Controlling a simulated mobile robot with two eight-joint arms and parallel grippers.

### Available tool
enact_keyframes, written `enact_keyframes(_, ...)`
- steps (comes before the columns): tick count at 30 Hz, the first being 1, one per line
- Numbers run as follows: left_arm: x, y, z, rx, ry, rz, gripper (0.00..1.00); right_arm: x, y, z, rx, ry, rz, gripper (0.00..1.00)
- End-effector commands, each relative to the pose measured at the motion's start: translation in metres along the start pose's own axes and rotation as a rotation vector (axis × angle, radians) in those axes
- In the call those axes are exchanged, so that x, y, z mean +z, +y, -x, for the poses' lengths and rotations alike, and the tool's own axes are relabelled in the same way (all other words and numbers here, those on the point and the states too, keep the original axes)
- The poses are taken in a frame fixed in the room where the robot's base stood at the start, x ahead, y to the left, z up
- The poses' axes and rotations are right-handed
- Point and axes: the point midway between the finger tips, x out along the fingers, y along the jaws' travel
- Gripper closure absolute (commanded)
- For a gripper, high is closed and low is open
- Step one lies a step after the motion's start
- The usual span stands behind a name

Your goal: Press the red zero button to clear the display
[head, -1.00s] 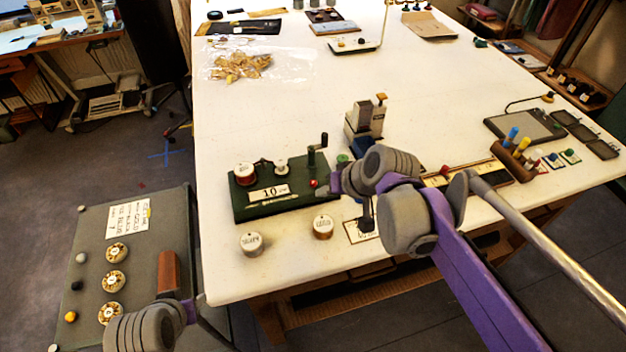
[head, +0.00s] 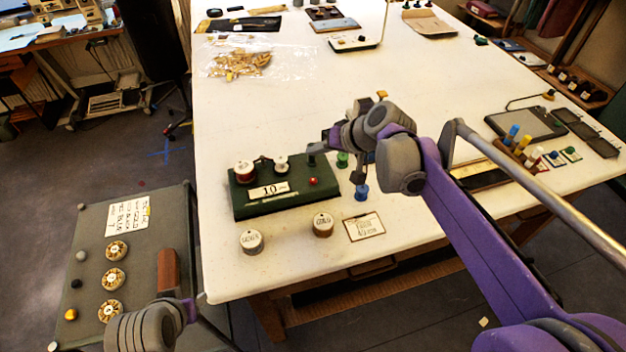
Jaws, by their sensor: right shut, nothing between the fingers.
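The dark green winder box (head: 240,205) stands near the table's front left edge. A white display plate (head: 268,190) on it reads 10. The red button (head: 313,182) sits on its right part and is in plain view. My right gripper (head: 318,147) is shut and empty. It is above and behind the red button in the picture, overlapping the dark crank at the box's back right corner. I cannot tell whether it touches the crank. Of my left arm, only links show at the lower left; its gripper is not in view.
A red spool (head: 244,172) and a pale spool (head: 281,164) stand on the box. A silver spool (head: 251,242), a gold spool (head: 323,225), a blue spool (head: 362,192) and a card (head: 365,227) lie around it.

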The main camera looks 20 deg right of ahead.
Motion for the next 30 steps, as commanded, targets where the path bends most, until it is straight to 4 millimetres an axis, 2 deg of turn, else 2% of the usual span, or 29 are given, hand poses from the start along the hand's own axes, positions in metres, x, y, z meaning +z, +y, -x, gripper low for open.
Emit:
enact_keyframes(6, 0.025, 0.0, -0.018, 0.0, -0.024, 0.0, 0.5, 0.02, 0.018, -0.023, 0.001, -0.005, -0.001, 1.0)
enact_keyframes(13, 0.045, 0.0, -0.035, 0.0, -0.041, 0.0, 0.5, 0.035, 0.033, -0.045, 0.0, -0.003, -0.001, 1.0)
enact_keyframes(19, 0.05, 0.0, -0.041, 0.0, -0.045, 0.0, 0.5, 0.04, 0.039, -0.053, 0.0, -0.001, -0.001, 1.0)
enact_keyframes(30, 0.05, 0.0, -0.04, 0.0, -0.045, 0.0, 0.5, 0.039, 0.039, -0.053, 0.0, 0.0, 0.0, 1.0)
